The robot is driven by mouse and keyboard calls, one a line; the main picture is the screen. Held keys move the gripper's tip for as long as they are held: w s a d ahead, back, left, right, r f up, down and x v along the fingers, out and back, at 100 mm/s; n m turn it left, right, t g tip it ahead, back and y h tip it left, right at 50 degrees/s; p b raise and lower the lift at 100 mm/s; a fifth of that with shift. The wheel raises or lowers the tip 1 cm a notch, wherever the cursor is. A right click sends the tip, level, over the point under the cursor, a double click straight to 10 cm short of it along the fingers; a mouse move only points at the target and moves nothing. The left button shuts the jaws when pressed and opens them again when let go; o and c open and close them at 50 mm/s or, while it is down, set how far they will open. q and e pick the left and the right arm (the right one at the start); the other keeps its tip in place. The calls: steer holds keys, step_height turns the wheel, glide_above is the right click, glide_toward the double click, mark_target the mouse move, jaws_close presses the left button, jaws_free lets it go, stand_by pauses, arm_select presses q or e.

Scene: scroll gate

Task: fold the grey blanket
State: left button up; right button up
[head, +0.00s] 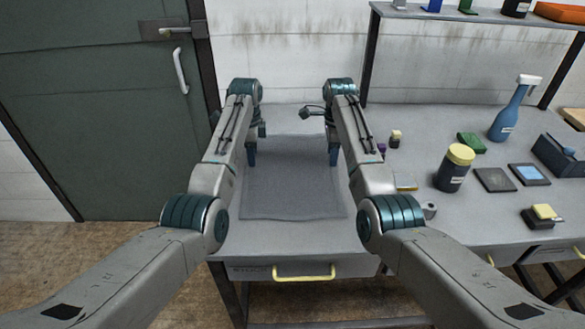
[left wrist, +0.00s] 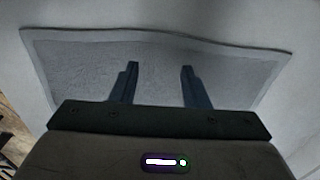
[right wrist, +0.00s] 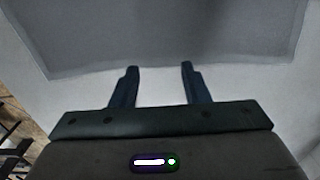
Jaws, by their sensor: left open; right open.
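The grey blanket (head: 292,190) lies spread flat on the grey table, roughly square, with a slightly wavy near edge. My left gripper (head: 251,156) is over its far left part, fingers pointing down, open and empty. In the left wrist view its fingertips (left wrist: 159,67) show against the blanket (left wrist: 85,65), whose hemmed edge runs beyond them. My right gripper (head: 333,156) is at the blanket's far right side, also open and empty. In the right wrist view its fingertips (right wrist: 159,68) line up with the blanket's edge (right wrist: 165,35). I cannot tell whether either touches the cloth.
A dark jar with a yellow lid (head: 455,168), a blue spray bottle (head: 510,112), a green sponge-like block (head: 471,142) and dark trays (head: 494,180) stand on the table to the right. A drawer with a yellow handle (head: 304,277) is below the blanket. Bare table lies in front of it.

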mark_target(254, 170)
arm_select(q)
steer(key=f, duration=0.4)
steer(key=shift+w, duration=0.25)
arm_select(e)
steer(key=f, duration=0.4)
steer(key=shift+w, duration=0.25)
arm_select(q)
steer(key=shift+s+r, duration=0.1)
arm_select(e)
steer(key=shift+s+r, duration=0.1)
arm_select(q)
steer(key=shift+f, duration=0.2)
arm_select(e)
steer(key=shift+f, duration=0.25)
arm_select(q)
steer(key=shift+c, duration=1.2)
arm_select(e)
steer(key=shift+r, duration=0.1)
steer(key=shift+c, duration=1.2)
arm_select(q)
jaws_close()
arm_select(e)
jaws_close()
arm_select(q)
steer(key=shift+r, duration=0.1)
